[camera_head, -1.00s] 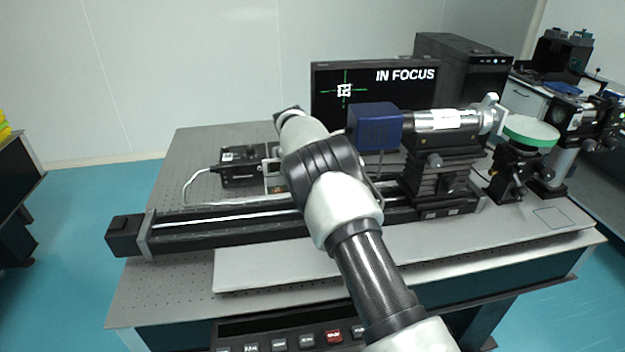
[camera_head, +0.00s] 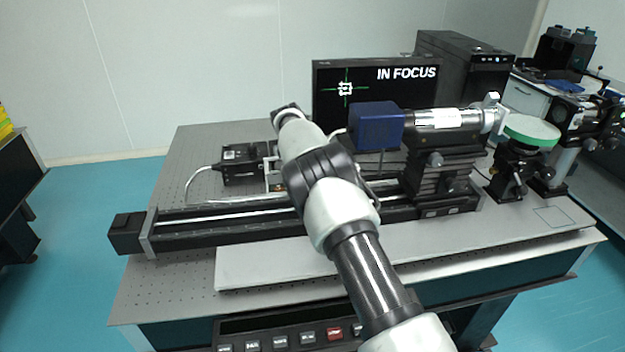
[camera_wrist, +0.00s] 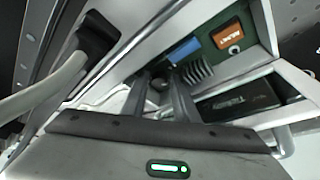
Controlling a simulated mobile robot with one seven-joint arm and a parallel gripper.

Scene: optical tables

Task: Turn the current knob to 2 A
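In the wrist view, a light-framed instrument with a green front panel (camera_wrist: 208,38) appears tilted. It bears a blue patch (camera_wrist: 184,48), an orange patch with lettering (camera_wrist: 228,35) and a grey ribbed part (camera_wrist: 199,72) that looks like a knob; its setting cannot be read. My gripper (camera_wrist: 159,76) has its two dark fingers apart, with their tips close to the panel, just left of the ribbed part. Contact cannot be told. In the head view my arm hides the fingertips and most of the instrument.
A black device with a cable (camera_head: 240,166) stands left of my arm. A long rail (camera_head: 225,228) crosses the optical table (camera_head: 170,283). A blue box (camera_head: 376,126) and lens tube stand to the right. The monitor (camera_head: 325,100) behind reads IN FOCUS.

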